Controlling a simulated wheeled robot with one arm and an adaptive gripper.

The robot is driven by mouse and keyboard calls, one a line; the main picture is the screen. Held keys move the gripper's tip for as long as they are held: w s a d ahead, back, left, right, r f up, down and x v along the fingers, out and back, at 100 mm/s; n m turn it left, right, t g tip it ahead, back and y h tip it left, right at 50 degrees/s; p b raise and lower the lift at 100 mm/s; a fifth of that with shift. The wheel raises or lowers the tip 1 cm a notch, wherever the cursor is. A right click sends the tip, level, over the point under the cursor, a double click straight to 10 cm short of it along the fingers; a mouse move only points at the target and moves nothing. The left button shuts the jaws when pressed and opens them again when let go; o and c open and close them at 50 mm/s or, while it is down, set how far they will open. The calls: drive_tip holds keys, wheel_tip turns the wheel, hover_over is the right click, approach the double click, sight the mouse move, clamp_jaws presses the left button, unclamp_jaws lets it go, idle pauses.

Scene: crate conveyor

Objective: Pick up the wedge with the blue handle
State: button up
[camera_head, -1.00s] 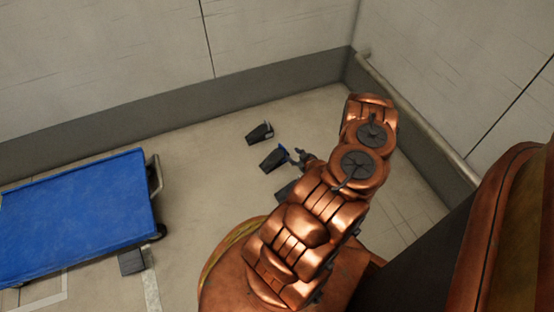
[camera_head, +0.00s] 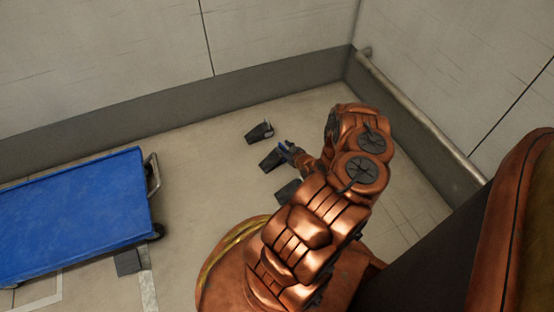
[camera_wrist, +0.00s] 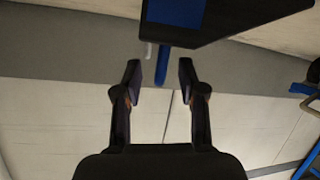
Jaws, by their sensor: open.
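The wedge with the blue handle (camera_head: 271,161) lies on the floor, the middle one of three dark wedges in the head view. In the wrist view this dark wedge (camera_wrist: 225,20) fills the top, and its blue handle (camera_wrist: 161,66) points down toward the jaws. My gripper (camera_wrist: 159,78) is open, and the handle's end shows between or just beyond the fingertips; I cannot tell the exact depth. In the head view my gripper (camera_head: 288,149) is at the handle side of the wedge and partly covers it.
Another dark wedge (camera_head: 259,133) lies farther back, and a third (camera_head: 287,191) lies nearer, partly hidden by my arm. A blue cart (camera_head: 70,210) stands at the left. Walls and a pipe (camera_head: 420,115) bound the back and right. Floor between cart and wedges is clear.

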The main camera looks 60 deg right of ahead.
drive_tip(key=shift+w+d, duration=0.1)
drive_tip(key=shift+w, duration=0.05)
drive_tip(key=shift+c, duration=0.3)
clamp_jaws()
idle(0.5)
